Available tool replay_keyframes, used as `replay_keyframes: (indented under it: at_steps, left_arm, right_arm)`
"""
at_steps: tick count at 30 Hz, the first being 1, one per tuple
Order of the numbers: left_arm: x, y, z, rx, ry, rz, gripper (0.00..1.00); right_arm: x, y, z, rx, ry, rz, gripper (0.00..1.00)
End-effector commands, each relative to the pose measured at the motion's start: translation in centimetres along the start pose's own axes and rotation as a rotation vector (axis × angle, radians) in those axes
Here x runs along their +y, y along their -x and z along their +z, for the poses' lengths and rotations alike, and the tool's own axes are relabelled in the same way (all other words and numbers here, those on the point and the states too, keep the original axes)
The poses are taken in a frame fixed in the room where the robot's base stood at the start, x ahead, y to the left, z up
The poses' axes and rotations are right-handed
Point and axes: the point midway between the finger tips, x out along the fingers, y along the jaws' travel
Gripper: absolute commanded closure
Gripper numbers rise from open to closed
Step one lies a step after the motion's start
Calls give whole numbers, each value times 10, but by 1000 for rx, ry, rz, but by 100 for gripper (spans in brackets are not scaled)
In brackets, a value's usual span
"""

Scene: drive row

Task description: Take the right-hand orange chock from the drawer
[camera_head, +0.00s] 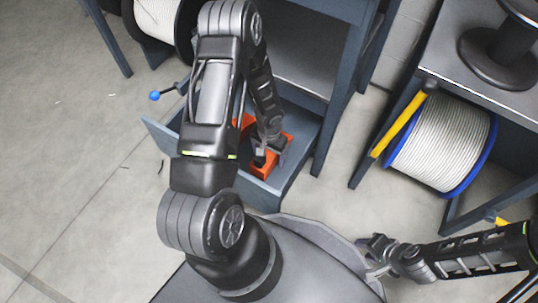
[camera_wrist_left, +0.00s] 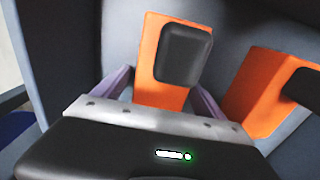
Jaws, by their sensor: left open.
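Two orange chocks with black pads lie in the open blue-grey drawer (camera_head: 283,190). The right-hand chock (camera_head: 264,172) is at the drawer's near right part in the head view. The other chock (camera_head: 248,121) is further back and mostly hidden by my left arm. My left gripper (camera_head: 271,152) is down in the drawer at the right-hand chock, its jaws open. In the left wrist view one chock (camera_wrist_left: 158,75) stands between the open fingers of the gripper (camera_wrist_left: 163,97); the other chock (camera_wrist_left: 262,90) is to the right. Contact cannot be told. My right gripper (camera_head: 373,257) looks open and empty, at lower right.
The drawer walls stand close around the chocks. A cable reel (camera_head: 440,140) and a yellow bar (camera_head: 397,125) are in the rack at right. The floor (camera_head: 70,170) at left is mostly clear.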

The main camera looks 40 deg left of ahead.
Motion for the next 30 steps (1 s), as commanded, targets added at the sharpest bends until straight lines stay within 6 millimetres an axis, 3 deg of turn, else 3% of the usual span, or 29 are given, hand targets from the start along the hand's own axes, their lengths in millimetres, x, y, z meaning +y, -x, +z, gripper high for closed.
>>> replay_keyframes:
  at_steps: [12, 30]
  left_arm:
    - [0, 0, 0, 0, 0, 0, 19]
    - [0, 0, 0, 0, 0, 0, 68]
  right_arm:
    - [0, 0, 0, 0, 0, 0, 64]
    - [0, 0, 0, 0, 0, 0, 64]
